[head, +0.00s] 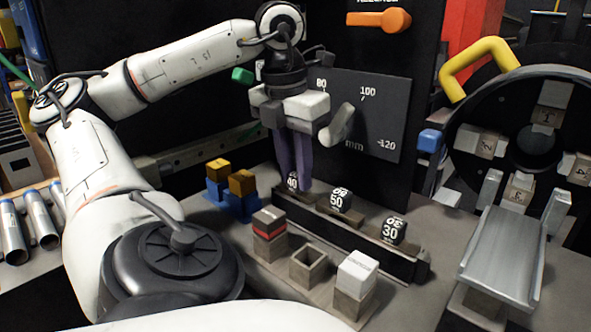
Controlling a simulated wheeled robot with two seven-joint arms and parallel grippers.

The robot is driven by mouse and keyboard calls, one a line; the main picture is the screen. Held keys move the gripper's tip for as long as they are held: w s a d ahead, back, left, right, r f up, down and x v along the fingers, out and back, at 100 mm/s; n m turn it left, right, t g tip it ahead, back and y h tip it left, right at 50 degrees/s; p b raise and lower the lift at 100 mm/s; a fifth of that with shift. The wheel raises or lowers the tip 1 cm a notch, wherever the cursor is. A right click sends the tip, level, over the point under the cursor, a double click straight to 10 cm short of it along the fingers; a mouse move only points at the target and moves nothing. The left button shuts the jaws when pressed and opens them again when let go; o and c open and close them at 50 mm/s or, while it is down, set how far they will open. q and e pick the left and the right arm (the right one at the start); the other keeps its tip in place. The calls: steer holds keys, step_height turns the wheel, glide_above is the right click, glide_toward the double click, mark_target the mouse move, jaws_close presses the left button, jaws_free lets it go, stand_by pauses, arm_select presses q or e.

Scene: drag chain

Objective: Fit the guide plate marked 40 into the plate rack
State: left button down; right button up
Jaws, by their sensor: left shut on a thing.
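The guide plate marked 40 (292,182) is a small black piece with white digits, at the left end of the plate rack. The plate rack (352,238) is a long dark rail; the plates marked 50 (338,200) and 30 (392,231) stand along it to the right. My left gripper (294,183) points down with its purple fingers shut on the plate marked 40, which they partly hide. I cannot tell whether this plate is seated in the rack or just above it. My right gripper is not in view.
In front of the rack stand a block stack with a red band (268,228), an open square holder (308,265) and a white-topped block (357,272). Yellow blocks in blue holders (238,203) stand left. A dark scale panel (375,120) rises behind; a metal chute (507,255) is at right.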

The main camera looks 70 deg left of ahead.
arm_select(q)
steer(key=shift+f, duration=0.3)
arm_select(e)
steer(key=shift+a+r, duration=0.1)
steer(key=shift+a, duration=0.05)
arm_select(q)
steer(key=shift+f+b, duration=0.1)
steer(key=shift+b, duration=0.2)
steer(key=c, duration=1.4)
jaws_free()
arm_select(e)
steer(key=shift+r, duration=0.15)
arm_select(q)
step_height(320, 180, up, 10)
steer(key=s+p, duration=0.1)
steer(key=p, duration=0.3)
steer(key=shift+s+d+r, duration=0.15)
steer(key=shift+d+r, duration=0.05)
steer(key=shift+d, duration=0.25)
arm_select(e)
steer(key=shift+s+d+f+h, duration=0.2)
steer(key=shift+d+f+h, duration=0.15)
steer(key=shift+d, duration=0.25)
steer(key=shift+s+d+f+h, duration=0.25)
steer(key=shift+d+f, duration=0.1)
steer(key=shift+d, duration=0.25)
